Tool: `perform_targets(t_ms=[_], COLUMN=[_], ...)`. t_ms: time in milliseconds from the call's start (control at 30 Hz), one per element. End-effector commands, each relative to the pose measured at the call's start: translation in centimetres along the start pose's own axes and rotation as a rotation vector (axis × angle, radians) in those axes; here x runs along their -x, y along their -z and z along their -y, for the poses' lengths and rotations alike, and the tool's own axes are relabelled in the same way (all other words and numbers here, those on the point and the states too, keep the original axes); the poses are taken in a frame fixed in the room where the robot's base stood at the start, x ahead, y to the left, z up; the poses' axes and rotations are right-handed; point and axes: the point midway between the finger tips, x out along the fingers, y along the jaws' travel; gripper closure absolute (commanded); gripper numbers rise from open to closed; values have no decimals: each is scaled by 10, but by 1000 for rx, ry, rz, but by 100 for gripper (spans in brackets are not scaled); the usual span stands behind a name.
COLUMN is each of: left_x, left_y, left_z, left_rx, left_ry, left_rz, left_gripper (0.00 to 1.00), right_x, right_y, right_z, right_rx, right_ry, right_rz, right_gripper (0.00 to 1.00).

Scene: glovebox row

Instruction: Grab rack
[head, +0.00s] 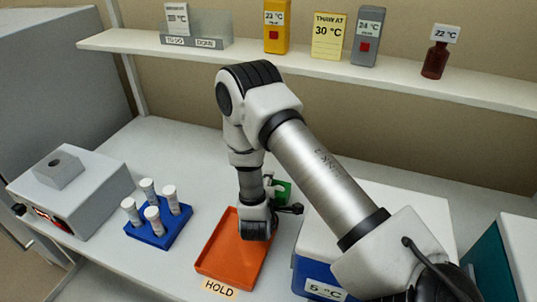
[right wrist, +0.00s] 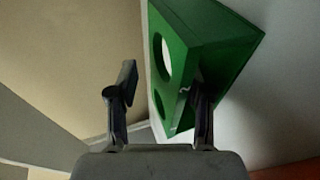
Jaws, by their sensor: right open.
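A green rack (head: 284,190) stands behind the orange tray, partly hidden by my right arm in the head view. In the right wrist view the green rack (right wrist: 215,45) shows round holes and fills the upper right. My right gripper (right wrist: 165,88) is open, with the rack's near edge between its fingers; one finger overlaps the rack's face, and I cannot tell whether it touches. In the head view my right gripper (head: 280,199) is at the rack. A blue rack (head: 165,240) with several white-capped tubes stands left of the tray. My left gripper is not in view.
The orange tray (head: 222,262), labelled HOLD, looks empty below my right arm. A blue cooler (head: 312,276) with a white lid stands right of it. A grey device (head: 85,200) is at left.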

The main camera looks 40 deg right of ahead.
Motion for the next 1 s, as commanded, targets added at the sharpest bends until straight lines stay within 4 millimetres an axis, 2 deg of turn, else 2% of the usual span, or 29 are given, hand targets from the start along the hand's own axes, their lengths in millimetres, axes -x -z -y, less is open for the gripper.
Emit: perform_targets(t_ms=[133,167,200,300,800,1000], left_x=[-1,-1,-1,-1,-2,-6], left_y=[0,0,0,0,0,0], left_z=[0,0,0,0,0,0], left_rx=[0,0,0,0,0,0], left_ry=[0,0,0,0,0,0], left_rz=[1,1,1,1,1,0], left_gripper=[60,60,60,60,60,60], right_x=[0,0,0,0,1,8], right_y=[0,0,0,0,-1,0], right_z=[1,1,1,1,2,-19], right_rx=[1,0,0,0,4,0], right_ry=[0,0,0,0,8,3], right_rz=[-1,-1,-1,-1,1,0], right_gripper=[50,57,71,100,100,100])
